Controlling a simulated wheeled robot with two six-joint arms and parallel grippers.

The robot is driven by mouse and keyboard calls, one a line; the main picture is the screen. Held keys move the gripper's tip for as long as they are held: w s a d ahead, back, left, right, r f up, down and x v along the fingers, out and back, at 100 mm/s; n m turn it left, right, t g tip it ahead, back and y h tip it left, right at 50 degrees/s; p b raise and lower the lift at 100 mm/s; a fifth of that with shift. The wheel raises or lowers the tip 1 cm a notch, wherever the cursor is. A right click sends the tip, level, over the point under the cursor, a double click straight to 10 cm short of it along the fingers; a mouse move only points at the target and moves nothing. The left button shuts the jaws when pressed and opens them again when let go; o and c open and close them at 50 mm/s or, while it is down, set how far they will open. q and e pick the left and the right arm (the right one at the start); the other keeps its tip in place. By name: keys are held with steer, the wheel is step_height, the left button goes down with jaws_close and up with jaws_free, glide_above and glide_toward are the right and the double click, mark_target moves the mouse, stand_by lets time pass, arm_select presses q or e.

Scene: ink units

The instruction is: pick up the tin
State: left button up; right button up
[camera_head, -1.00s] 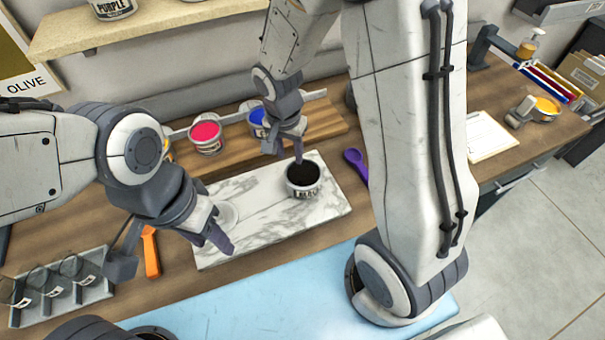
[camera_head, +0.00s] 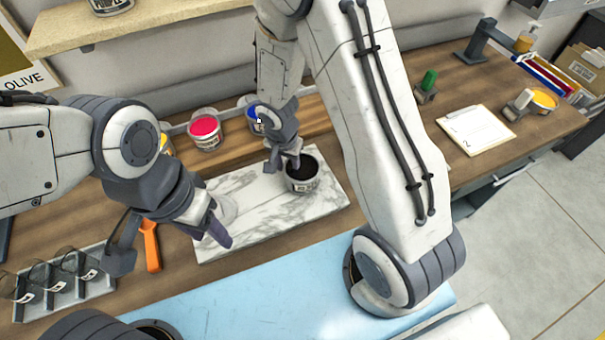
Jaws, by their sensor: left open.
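The tin (camera_head: 304,184), a small open can of black ink with a pale label, stands upright on the marble slab (camera_head: 268,222), near its right end. My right gripper (camera_head: 283,164) is at the tin's upper left rim and overlaps it in the head view. I cannot tell whether its fingers touch the tin or how far apart they are. My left gripper (camera_head: 218,228) is open and empty over the left part of the slab, partly covering a clear round dish (camera_head: 228,209).
Pink (camera_head: 205,131) and blue (camera_head: 252,112) ink tins stand behind the slab. An orange tool (camera_head: 151,246) and a grey rack (camera_head: 64,293) lie at left. A blue mat (camera_head: 270,308) lies in front. A clipboard (camera_head: 474,130) and a green-handled item (camera_head: 428,84) are at right.

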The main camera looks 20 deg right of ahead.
jaws_close()
stand_by(1.3)
